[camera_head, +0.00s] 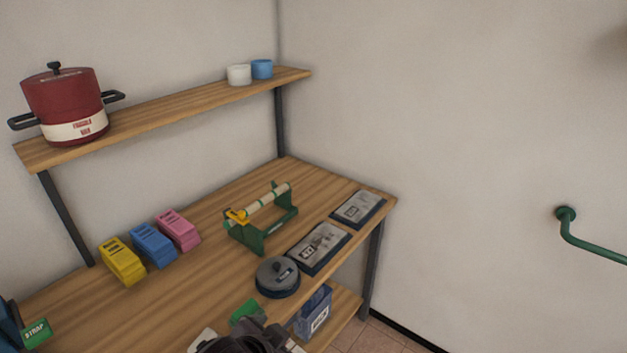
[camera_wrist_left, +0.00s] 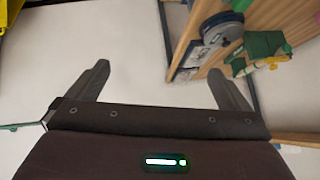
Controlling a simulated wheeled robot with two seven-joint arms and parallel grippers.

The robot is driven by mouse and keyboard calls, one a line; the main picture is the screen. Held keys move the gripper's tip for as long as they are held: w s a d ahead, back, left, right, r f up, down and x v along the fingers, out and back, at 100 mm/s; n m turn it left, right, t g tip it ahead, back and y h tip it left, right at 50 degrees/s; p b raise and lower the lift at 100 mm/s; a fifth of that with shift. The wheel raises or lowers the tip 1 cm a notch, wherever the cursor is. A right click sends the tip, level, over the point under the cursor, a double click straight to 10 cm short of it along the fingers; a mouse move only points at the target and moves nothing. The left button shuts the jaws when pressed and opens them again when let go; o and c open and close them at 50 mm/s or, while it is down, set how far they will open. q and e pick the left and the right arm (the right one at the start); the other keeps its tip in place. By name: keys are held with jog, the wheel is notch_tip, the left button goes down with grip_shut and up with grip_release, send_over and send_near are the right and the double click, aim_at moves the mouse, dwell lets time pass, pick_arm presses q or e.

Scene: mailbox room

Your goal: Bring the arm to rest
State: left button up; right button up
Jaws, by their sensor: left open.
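My left gripper (camera_wrist_left: 158,85) is open in the left wrist view. Its two dark fingers are spread wide, with only pale wall and floor-like surface showing between them, so it holds nothing. In the head view a dark part of my own arm shows at the bottom edge, in front of the bench; its fingertips cannot be made out there. My right gripper does not show in either view.
A wooden bench (camera_head: 190,240) holds yellow, blue and pink blocks, a green dispenser (camera_head: 262,218), grey-and-black trays and a round grey-lidded item (camera_head: 278,278). A red pot (camera_head: 65,100) stands on the shelf. A green rail (camera_head: 590,246) is on the right wall.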

pick_arm(q)
jog(key=s+a+f+n+g+y, duration=0.2)
jog(key=s+a+f+n, duration=0.1)
jog(key=s+a, duration=0.3)
jog(key=s+a+f+n+g+y, duration=0.1)
jog(key=s+a+f+n+g, duration=0.15)
jog(key=s+a+n, duration=0.4)
notch_tip(320, 180, down, 33)
jog(key=a+m+b, duration=0.2)
jog(key=m+b, duration=0.1)
jog(key=s+a+f+g+b, duration=0.2)
jog(key=s+a+f+b, duration=0.1)
jog(key=s+f, duration=1.6)
notch_tip(320, 180, down, 2)
jog(key=shift+f, duration=0.15)
